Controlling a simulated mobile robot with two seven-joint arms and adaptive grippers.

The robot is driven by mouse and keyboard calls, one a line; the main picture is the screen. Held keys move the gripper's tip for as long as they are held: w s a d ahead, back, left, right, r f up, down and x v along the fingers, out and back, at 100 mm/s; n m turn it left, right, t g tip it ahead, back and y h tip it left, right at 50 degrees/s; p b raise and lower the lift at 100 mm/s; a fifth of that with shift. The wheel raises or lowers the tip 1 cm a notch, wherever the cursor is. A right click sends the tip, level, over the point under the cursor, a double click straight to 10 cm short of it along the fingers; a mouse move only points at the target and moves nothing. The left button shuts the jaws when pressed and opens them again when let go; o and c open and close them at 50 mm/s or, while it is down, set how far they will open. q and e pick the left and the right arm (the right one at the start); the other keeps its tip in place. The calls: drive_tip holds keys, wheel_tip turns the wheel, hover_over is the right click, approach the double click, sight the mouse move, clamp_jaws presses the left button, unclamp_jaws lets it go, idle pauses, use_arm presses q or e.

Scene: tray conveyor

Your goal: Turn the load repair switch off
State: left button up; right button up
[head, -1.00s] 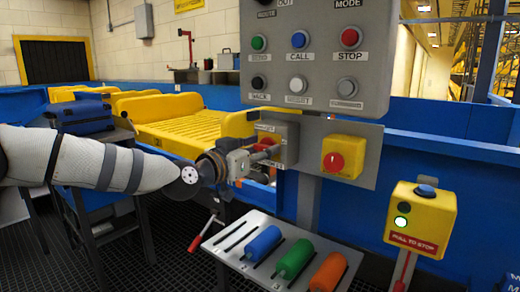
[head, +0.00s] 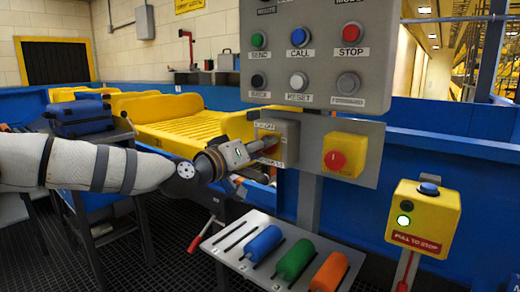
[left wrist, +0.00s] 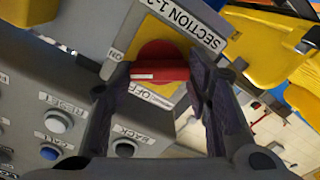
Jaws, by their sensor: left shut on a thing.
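The red rotary switch knob (left wrist: 160,65) sits on a yellow plate (left wrist: 183,101) in the left wrist view, with ON and OFF marks and a partly hidden "SECTION 1-2" label. A white line on its handle points left in that view. My left gripper (left wrist: 165,78) has a finger on each side of the handle and is shut on it. In the head view the left gripper (head: 256,149) reaches the grey switch box (head: 289,138), mostly hiding the knob. No label reading "load repair" is legible. My right gripper is not in view.
A yellow box with a red knob (head: 336,160) is right of the grey switch box. The button panel (head: 320,60) hangs above. A shelf with coloured cylinders (head: 245,225) is below, and a yellow pull-to-stop post (head: 422,217) stands right. A blue conveyor wall is behind.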

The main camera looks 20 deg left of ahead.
use_arm(q)
drive_tip(key=n+b, duration=0.3)
drive_tip(key=n, duration=0.8)
drive_tip(key=shift+f, duration=0.2)
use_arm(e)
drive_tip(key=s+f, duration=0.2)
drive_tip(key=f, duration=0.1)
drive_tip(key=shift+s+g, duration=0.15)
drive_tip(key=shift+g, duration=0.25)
use_arm(q)
drive_tip(key=shift+n, duration=0.3)
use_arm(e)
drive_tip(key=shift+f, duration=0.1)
use_arm(q)
drive_tip(key=o, duration=1.2)
drive_tip(key=shift+c, duration=0.2)
drive_tip(key=v, duration=1.2)
drive_tip(key=shift+r, duration=0.1)
